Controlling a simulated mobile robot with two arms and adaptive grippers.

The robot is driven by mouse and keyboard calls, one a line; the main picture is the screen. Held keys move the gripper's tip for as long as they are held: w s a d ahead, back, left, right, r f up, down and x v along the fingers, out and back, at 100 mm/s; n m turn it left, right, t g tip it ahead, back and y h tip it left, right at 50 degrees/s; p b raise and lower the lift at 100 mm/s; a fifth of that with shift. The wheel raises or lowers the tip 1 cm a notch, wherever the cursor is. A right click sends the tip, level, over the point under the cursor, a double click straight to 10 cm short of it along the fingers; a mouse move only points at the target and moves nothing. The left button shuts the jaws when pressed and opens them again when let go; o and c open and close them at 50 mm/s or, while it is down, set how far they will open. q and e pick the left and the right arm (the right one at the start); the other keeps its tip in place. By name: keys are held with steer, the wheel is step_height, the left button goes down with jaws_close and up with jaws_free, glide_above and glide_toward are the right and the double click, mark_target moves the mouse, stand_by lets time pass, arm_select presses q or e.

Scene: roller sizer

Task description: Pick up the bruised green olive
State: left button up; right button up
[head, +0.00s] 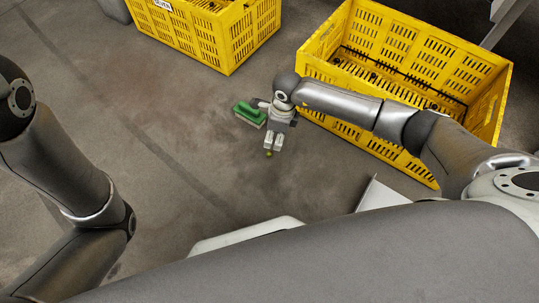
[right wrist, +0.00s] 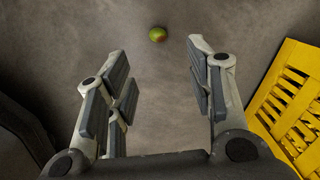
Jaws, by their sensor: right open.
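A small green olive with a reddish-brown patch (right wrist: 157,34) lies on the grey floor in the right wrist view. It also shows as a tiny green-yellow spot in the head view (head: 268,154), just below my right gripper (head: 271,147). In the right wrist view my right gripper (right wrist: 155,60) is open, with its fingers apart and nothing between them. The olive lies just beyond the fingertips, between their lines. My left arm comes in at the left of the head view, but its gripper is not visible.
A yellow slatted crate (head: 440,50) stands to the right, under my right forearm; its side also shows in the right wrist view (right wrist: 290,100). Another yellow crate (head: 225,40) stands at the top. A green brush-like object (head: 249,114) lies beside my right gripper. The floor at left centre is clear.

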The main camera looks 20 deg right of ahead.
steer(key=b, duration=0.3)
glide_above(270, 152)
steer(key=f, duration=0.5)
steer(key=shift+s+d+f, duration=0.2)
steer(key=shift+d+f, duration=0.05)
steer(key=shift+d, duration=0.15)
steer(key=f+b, duration=0.4)
steer(key=shift+w+a+f+b, duration=0.1)
steer(key=shift+a+f+b, duration=0.05)
steer(key=shift+a+b, duration=0.2)
steer(key=shift+f+b, duration=0.4)
steer(key=shift+r, duration=0.1)
steer(key=c, duration=0.8)
